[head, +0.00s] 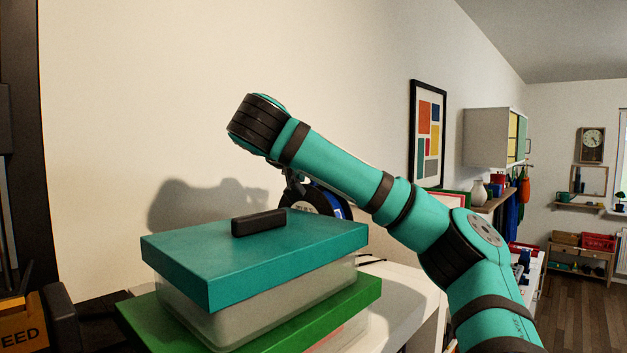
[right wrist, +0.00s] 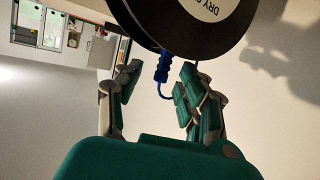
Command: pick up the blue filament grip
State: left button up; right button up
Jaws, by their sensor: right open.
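The blue filament grip (right wrist: 162,67) shows in the right wrist view as a small ribbed blue piece just below the black spool (right wrist: 185,18). A thin blue strand curves down from it. My right gripper (right wrist: 157,82) is open, with one finger on each side of the grip; I see a gap on both sides and no clear contact. In the head view the spool (head: 325,200), with blue filament, is partly hidden behind my right arm and a teal-lidded box. The grip cannot be made out there, and my right gripper is mostly hidden. My left gripper is not in view.
The teal-lidded clear box (head: 258,252) with a black handle (head: 258,222) sits on a green-lidded box (head: 365,297), in front of the spool. A white surface (head: 405,290) lies to their right. The wall is close behind.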

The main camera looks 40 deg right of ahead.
jog(key=shift+s+a, duration=0.1)
jog(key=shift+c, duration=1.3)
grip_shut()
jog(key=shift+r, duration=0.15)
notch_tip(320, 180, up, 14)
dwell(0.4)
